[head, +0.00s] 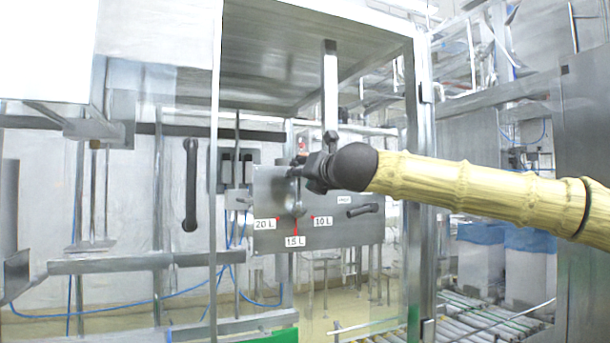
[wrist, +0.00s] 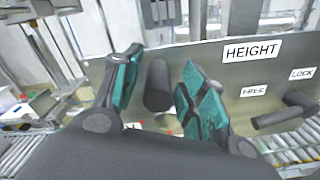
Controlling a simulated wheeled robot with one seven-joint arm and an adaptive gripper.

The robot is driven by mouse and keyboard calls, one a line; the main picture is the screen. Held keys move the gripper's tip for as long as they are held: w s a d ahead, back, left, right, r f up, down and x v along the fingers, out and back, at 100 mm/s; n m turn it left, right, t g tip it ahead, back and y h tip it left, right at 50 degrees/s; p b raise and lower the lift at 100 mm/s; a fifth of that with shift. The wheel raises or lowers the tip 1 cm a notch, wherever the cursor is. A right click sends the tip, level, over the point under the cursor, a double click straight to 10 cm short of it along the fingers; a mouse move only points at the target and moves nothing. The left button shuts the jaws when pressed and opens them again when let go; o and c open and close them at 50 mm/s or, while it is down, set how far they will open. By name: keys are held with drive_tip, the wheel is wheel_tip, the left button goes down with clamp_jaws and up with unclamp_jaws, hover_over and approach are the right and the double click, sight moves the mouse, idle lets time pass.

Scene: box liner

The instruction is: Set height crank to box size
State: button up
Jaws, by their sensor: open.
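A grey metal panel (head: 268,188) carries the labels 20 L, 15 L and 10 L with red marks around the crank's grey hub (head: 297,209). My gripper (head: 297,172) is in front of the panel's upper part. In the wrist view, my gripper (wrist: 160,92) is open, with its teal pads on either side of the handle and gaps showing between. My gripper partly hides the crank in the head view, so its exact setting is hard to tell.
A black lock lever (head: 362,210) is right of the crank; in the wrist view it (wrist: 284,112) lies below the FREE and LOCK labels. A metal frame post (head: 411,180) stands right of the panel, near my arm. A roller conveyor (head: 480,318) runs low at right.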

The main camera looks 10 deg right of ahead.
drive_tip(key=s+d, duration=0.2)
drive_tip(key=s, duration=0.9)
drive_tip(key=shift+s+d, duration=0.15)
drive_tip(key=shift+s, duration=0.25)
